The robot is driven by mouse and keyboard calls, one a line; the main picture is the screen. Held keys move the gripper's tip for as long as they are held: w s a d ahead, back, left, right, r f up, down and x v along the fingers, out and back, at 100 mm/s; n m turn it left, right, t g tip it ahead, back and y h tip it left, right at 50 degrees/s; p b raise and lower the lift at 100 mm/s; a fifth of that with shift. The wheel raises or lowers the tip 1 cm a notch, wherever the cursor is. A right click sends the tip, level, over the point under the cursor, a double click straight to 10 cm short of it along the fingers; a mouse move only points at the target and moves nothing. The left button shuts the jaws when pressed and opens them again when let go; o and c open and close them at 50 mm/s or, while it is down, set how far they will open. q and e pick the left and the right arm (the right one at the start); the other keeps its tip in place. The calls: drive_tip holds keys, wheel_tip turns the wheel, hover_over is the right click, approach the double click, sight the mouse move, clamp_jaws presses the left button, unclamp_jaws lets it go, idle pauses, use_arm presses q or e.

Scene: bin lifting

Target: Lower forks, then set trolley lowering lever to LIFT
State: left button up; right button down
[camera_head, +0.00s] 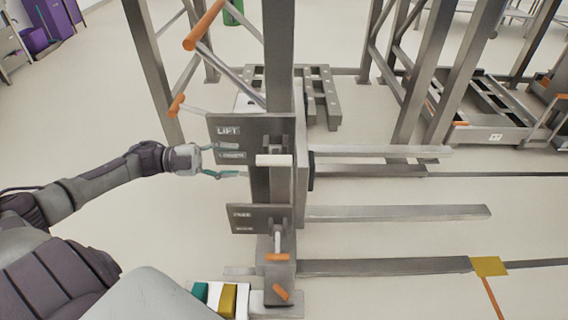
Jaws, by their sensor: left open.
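The trolley's steel mast (278,60) stands upright in the middle of the head view. A grey plate (225,125) on it carries the word LIFT above a second label partly hidden by my left gripper. A lever with a pale grip (274,160) sticks out beside this plate, at about the height of the lower label. The forks (400,213) reach out to the right of the mast, above the floor. My left gripper (239,160) is open and empty, with its teal fingers pointing at the pale grip from the left. My right gripper is out of view.
A lower plate (245,217) reads FREE, with an orange-tipped lever (278,256) below it. Orange handles (205,25) slant across the upper left. Metal racks (430,80) and a low trolley (490,133) stand behind at right. Floor at left is clear.

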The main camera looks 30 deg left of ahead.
sight(270, 160)
use_arm(q)
drive_tip(key=b+x, duration=0.1)
drive_tip(key=x, duration=1)
drive_tip(key=shift+w+d, duration=0.25)
drive_tip(key=shift+d, duration=0.05)
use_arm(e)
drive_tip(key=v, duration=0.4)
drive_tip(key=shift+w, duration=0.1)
use_arm(q)
drive_tip(key=shift+c, duration=0.2)
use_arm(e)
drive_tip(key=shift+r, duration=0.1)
use_arm(q)
clamp_jaws()
